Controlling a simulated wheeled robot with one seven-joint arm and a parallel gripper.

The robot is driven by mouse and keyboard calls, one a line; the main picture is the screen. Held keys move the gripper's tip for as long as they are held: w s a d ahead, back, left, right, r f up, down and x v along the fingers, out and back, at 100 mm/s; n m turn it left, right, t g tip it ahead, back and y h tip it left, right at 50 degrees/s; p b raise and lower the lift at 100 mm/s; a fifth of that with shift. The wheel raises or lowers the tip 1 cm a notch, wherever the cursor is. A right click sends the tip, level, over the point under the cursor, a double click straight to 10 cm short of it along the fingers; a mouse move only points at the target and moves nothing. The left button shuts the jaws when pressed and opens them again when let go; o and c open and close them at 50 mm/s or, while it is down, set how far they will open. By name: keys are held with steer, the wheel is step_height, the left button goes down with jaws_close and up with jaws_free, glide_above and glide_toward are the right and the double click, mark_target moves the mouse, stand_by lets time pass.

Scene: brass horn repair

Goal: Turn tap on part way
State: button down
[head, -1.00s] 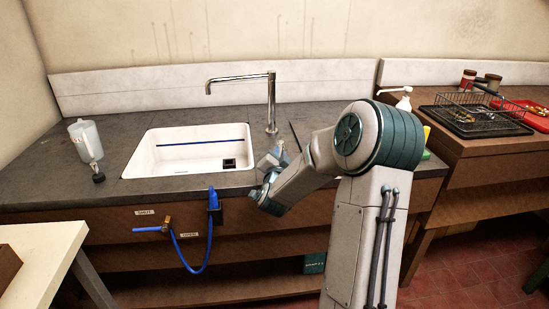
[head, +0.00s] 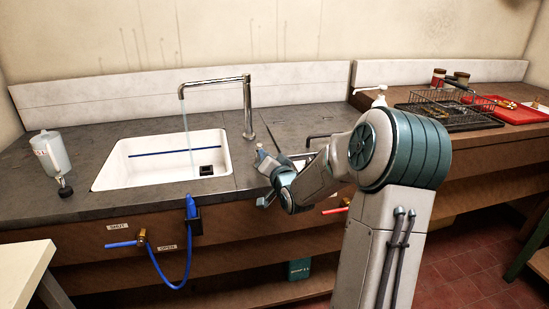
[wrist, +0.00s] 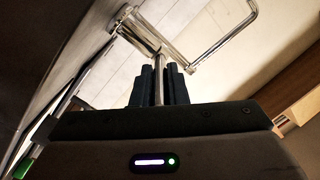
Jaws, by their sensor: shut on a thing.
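A thin stream of water (head: 186,132) falls from the spout. My gripper (head: 264,156) is low beside the tap's base, to its right. In the wrist view, its two dark fingers are shut on a slim metal lever (wrist: 158,82). The tap's spout (wrist: 228,34) also shows there, above the fingers. In the head view, my gripper and wrist hide most of the lever.
Below are a blue hose (head: 176,268) and a small brass valve with a blue handle (head: 122,244). A wire rack (head: 440,97) and red tray (head: 515,112) lie at right.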

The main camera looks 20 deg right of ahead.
steer(key=shift+r, duration=0.1)
steer(key=c, duration=1.4)
jaws_free()
steer(key=shift+a, duration=0.1)
steer(key=shift+c, duration=0.2)
steer(key=shift+s, duration=0.1)
steer(key=shift+s, duration=0.35)
steer(key=s, duration=1.2)
steer(key=shift+s+a, duration=0.25)
steer(key=shift+s, duration=0.15)
